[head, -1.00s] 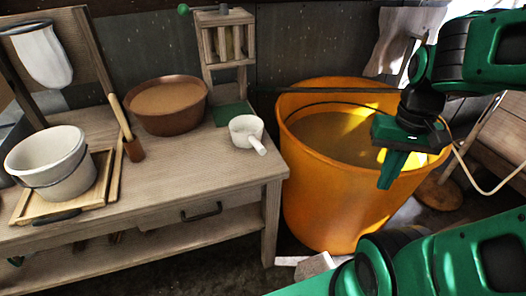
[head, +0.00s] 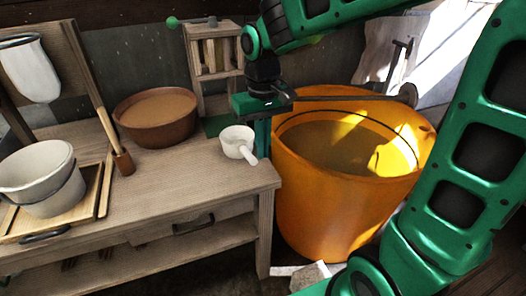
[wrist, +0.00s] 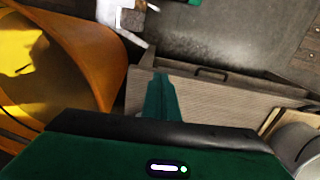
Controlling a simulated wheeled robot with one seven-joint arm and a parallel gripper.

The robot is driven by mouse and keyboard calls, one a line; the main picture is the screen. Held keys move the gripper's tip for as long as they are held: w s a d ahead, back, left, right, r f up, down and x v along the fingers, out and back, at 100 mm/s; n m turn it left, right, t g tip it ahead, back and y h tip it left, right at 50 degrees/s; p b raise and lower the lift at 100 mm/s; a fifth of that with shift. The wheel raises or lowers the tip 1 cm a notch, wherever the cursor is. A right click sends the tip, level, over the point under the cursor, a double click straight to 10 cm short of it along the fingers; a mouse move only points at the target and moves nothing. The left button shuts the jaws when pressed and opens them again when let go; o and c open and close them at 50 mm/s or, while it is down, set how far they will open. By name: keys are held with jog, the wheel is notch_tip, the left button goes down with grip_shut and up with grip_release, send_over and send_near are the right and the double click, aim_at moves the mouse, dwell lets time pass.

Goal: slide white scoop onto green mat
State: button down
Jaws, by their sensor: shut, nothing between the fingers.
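The white scoop (head: 236,141) stands near the right end of the wooden workbench, its handle pointing down and right. My gripper (head: 263,153) is shut and empty, pointing down just right of the scoop by the bench's right edge. I cannot tell whether it touches the scoop.
The brown bowl (head: 157,118) sits left of the mat, and a wooden rack (head: 213,62) stands behind it. The orange tub (head: 335,200) stands right of the bench. A white bucket (head: 42,172) is on the left. The bench front between bucket and scoop is clear.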

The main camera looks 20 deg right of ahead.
aim_at(257, 163)
jog(key=shift+w+f, duration=0.65)
jog(key=shift+f, duration=0.85)
jog(key=shift+w+f, duration=0.7)
jog(key=shift+f, duration=0.75)
jog(key=shift+w+f, duration=0.65)
jog(key=shift+f, duration=0.85)
